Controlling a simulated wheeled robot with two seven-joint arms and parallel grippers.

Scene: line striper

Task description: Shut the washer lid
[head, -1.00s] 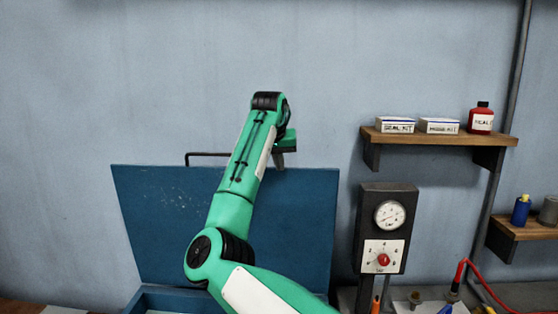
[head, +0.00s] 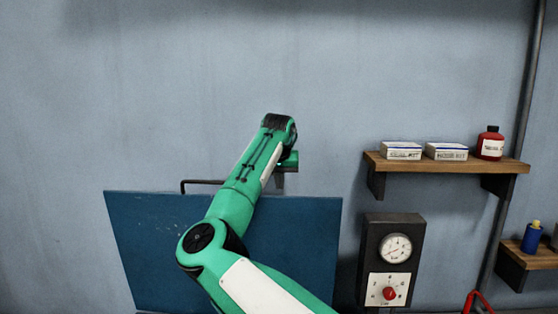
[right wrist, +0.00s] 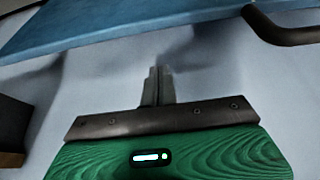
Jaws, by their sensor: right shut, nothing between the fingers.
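The blue washer lid (head: 150,240) stands open and upright against the wall in the head view, partly hidden by my right arm. Its dark bar handle (head: 205,182) sticks up at the top edge, its right part hidden behind the arm. My right gripper (head: 279,182) is at the lid's top edge, right of the handle's visible part. In the right wrist view its fingers (right wrist: 157,88) are shut and empty. There the lid (right wrist: 130,25) crosses the top, with the handle (right wrist: 290,32) at top right. I cannot tell whether the fingers touch the lid. My left gripper is out of view.
A wooden shelf (head: 450,164) with two boxes and a red bottle (head: 490,144) is on the right wall. Below it is a dark gauge panel (head: 370,245) with a red knob. A lower shelf (head: 528,256) is at far right. The wall above the lid is clear.

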